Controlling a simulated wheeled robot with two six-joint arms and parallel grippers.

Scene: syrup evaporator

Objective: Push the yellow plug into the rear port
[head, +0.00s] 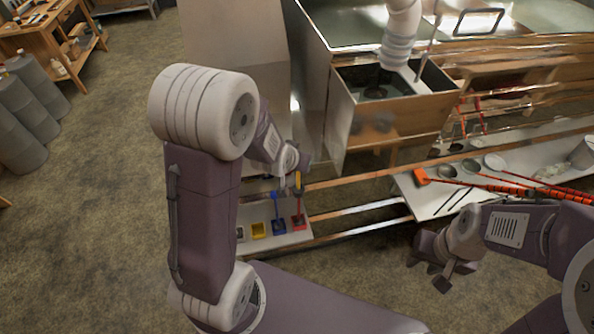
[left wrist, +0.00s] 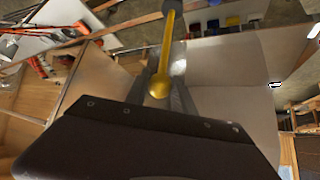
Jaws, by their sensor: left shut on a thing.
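The yellow plug (left wrist: 165,55) shows in the left wrist view as a long yellow rod with a rounded near end, pointing away from my left gripper (left wrist: 170,98). The left gripper is shut on its near end. In the head view a small part of the yellow plug (head: 298,181) shows below my left gripper (head: 292,170), above a low white shelf with coloured blocks. My right gripper (head: 432,274) hangs empty over the floor at the lower right, its fingers apart. I cannot make out the rear port in either view.
The white shelf (head: 275,241) bears yellow, blue and red pieces. A metal evaporator box (head: 390,110) stands behind. A white tray (head: 425,203) with orange-handled tools and bowls is at the right. Long rails cross between them.

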